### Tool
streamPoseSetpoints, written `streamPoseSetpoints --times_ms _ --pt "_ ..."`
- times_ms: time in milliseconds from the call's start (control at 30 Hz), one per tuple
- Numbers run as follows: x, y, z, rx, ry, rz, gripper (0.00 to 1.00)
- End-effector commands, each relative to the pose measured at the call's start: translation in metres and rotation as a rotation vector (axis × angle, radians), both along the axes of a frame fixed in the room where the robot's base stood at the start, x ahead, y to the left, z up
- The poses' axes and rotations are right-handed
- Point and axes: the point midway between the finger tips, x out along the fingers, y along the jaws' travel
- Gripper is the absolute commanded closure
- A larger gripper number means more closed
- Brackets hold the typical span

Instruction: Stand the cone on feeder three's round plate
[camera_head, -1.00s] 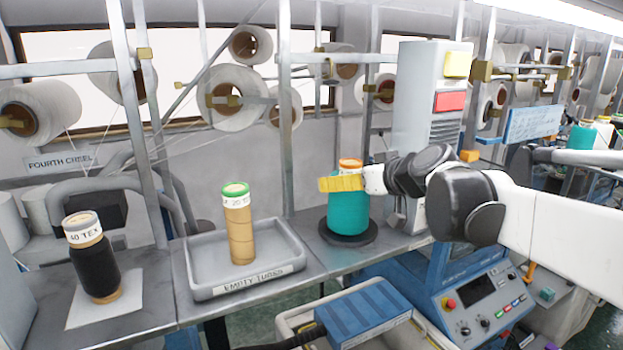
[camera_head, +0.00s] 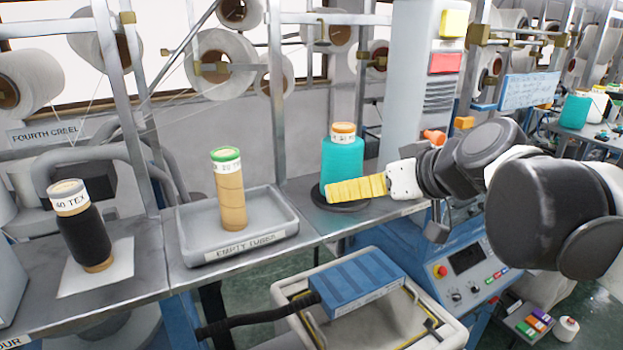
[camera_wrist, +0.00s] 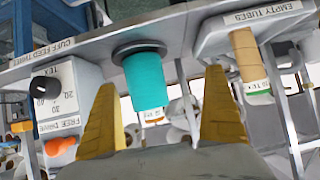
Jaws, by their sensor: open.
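The teal cone (camera_head: 342,158) with an orange top stands upright on the dark round plate (camera_head: 318,193) at the bench's right end. In the wrist view the picture is upside down; the cone (camera_wrist: 146,84) and the plate (camera_wrist: 138,47) show between and beyond my fingers. My gripper (camera_head: 328,191) has yellow fingers and is in front of the cone's base, hiding part of the plate. In the wrist view my gripper (camera_wrist: 159,79) is open, with its fingers well apart and nothing held. They appear clear of the cone.
A tan tube with a green top (camera_head: 230,190) stands in the grey "EMPTY TUBES" tray (camera_head: 285,225). A black "40 TEX" cone (camera_head: 85,230) stands on a pale sheet to the left. A grey control column (camera_head: 415,80) rises behind my arm. A blue box (camera_head: 355,285) sits below the bench.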

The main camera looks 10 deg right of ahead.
Motion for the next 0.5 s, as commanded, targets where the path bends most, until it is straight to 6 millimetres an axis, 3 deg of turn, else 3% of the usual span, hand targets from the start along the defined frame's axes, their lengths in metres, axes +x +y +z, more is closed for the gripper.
streamPoseSetpoints --times_ms 33,100,200,333,500 --pt "-0.026 0.015 -0.035 -0.01 0.076 -0.006 0.0" --pt "-0.061 0.023 -0.084 -0.029 0.186 -0.049 0.0" --pt "-0.106 0.02 -0.141 -0.07 0.301 -0.142 0.0" --pt "-0.138 0.007 -0.182 -0.111 0.364 -0.246 0.0" --pt "-0.147 0.001 -0.192 -0.124 0.379 -0.29 0.0"
